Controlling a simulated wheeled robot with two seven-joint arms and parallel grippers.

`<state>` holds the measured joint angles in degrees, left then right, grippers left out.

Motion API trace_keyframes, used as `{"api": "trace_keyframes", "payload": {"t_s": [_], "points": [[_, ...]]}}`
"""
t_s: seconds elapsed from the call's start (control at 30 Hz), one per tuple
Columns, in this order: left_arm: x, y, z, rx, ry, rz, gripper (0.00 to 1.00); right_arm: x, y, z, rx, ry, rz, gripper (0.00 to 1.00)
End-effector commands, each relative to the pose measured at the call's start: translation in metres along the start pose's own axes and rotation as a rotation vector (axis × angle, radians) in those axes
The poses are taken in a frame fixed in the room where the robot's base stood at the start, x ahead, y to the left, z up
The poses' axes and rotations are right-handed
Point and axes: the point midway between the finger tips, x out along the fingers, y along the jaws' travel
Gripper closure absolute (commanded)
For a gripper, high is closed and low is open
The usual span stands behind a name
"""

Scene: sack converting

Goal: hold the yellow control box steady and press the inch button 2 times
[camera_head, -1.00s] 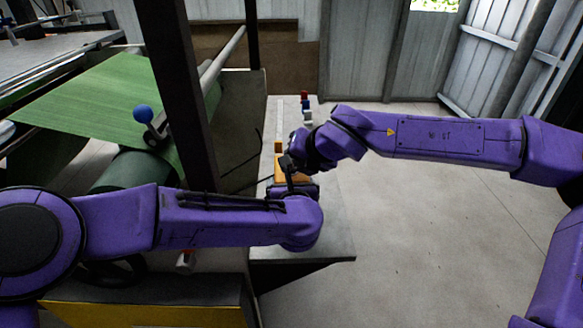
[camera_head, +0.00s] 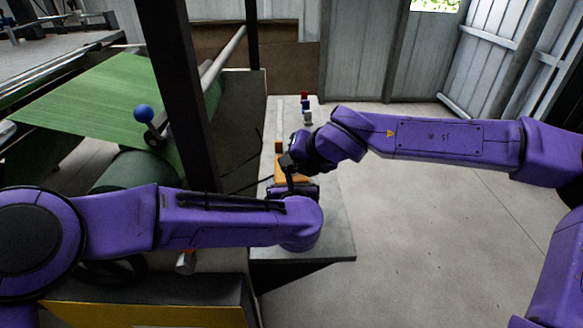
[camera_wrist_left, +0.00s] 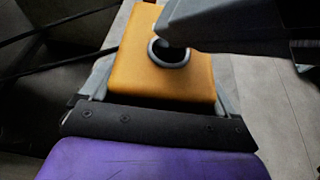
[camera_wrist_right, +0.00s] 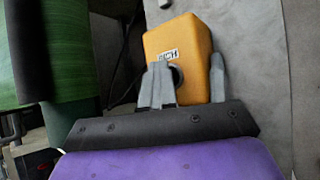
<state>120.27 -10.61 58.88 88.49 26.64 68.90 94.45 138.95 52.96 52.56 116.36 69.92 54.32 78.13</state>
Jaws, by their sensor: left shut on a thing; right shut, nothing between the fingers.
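The yellow control box (camera_wrist_left: 146,80) sits on the grey table, with a dark round button opening in a grey ring (camera_wrist_left: 171,62) on its face. It also shows in the right wrist view (camera_wrist_right: 190,38), with a label reading INCH, and partly behind my arms in the head view (camera_head: 279,147). My left gripper (camera_wrist_left: 160,90) is shut on the box, one finger at each side. My right gripper (camera_wrist_right: 158,68) is shut and empty, its fingertips in front of the button ring. They hide much of the button; I cannot tell whether they touch it.
Small red, blue and white items (camera_head: 306,108) stand farther back on the grey table (camera_head: 335,225). A dark post (camera_head: 178,90) and a machine with a green sheet (camera_head: 95,100) are on the left. Open floor (camera_head: 420,235) lies on the right.

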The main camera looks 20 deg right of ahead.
Motion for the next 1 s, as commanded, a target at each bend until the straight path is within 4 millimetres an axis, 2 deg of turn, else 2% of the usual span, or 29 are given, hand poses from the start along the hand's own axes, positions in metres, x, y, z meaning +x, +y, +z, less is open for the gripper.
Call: {"api": "trace_keyframes", "payload": {"t_s": [0.2, 0.53, 1.0], "points": [[0.001, 0.000, 0.003, 0.000, -0.005, 0.000, 0.49, -0.009, 0.007, 0.002, -0.006, 0.006, 0.002, 1.00], [0.000, 0.000, 0.002, 0.000, -0.003, 0.000, 0.49, -0.012, 0.010, 0.007, -0.002, 0.000, 0.004, 1.00], [0.000, 0.000, 0.001, 0.000, -0.003, 0.000, 0.49, -0.043, 0.032, 0.030, -0.002, -0.003, 0.005, 1.00]]}}
